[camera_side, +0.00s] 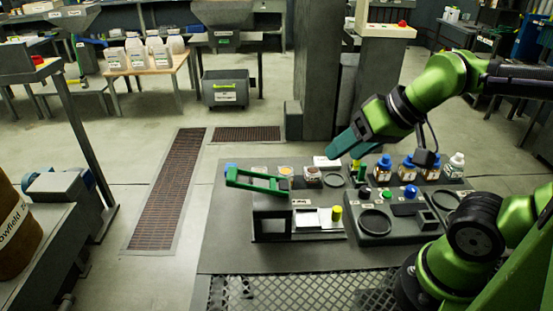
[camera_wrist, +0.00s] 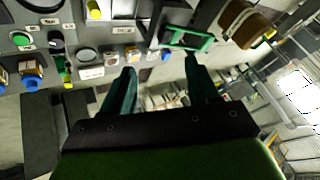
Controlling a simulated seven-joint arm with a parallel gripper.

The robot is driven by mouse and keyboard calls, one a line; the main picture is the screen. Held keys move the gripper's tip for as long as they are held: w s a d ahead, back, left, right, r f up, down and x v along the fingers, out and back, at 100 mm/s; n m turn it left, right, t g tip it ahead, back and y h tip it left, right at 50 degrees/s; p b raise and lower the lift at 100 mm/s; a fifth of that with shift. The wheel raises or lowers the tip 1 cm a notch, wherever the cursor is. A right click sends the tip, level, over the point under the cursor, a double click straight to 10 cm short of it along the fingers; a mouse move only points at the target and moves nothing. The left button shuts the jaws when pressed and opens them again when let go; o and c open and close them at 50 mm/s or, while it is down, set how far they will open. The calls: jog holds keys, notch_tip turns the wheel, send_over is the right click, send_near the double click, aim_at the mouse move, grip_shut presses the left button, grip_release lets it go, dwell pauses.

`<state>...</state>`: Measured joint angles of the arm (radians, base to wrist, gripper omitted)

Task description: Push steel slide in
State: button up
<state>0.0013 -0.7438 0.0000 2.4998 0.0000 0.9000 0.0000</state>
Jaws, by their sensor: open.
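The steel slide (camera_side: 315,219) is a pale flat plate sticking out to the right from a dark grey box (camera_side: 271,218). An upright yellow knob (camera_side: 336,214) stands at its right end; the knob also shows at the top of the wrist view (camera_wrist: 94,10). A green lever frame (camera_side: 258,180) lies over the top of the box, and shows in the wrist view too (camera_wrist: 188,40). My gripper (camera_side: 340,147) is above and behind the slide, apart from it. In the wrist view its teal fingers (camera_wrist: 160,65) are spread, with nothing between them.
Blue-capped bottles (camera_side: 383,168) and a white bottle (camera_side: 455,165) stand along the bench's back right. A grey button panel (camera_side: 385,222) with a round dish sits right of the slide. Small dishes (camera_side: 312,176) lie behind the box. Bare bench lies left of the box.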

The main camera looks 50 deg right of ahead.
aim_at(338, 209)
jog(key=w+d+f+m+g, duration=0.1)
jog(key=w+f+m+g, duration=0.1)
jog(key=f, duration=0.1)
jog(key=shift+w+d+g+h, duration=0.25)
jog(key=shift+d+g+h, duration=0.05)
jog(key=shift+d+g, duration=0.1)
jog(key=shift+c, duration=0.7)
jog(key=d+f+m+g, duration=0.1)
jog(key=f+m, duration=0.3)
jog(key=f, duration=0.2)
jog(key=d+f+m+g+h, duration=0.1)
jog(key=f+m+g, duration=0.1)
jog(key=f+m, duration=0.2)
jog(key=w+d+f+m+g, duration=0.1)
jog(key=f+m, duration=0.3)
jog(key=f, duration=0.5)
jog(key=shift+d+f, duration=0.1)
jog(key=shift+d, duration=0.35)
jog(key=shift+c, duration=0.4)
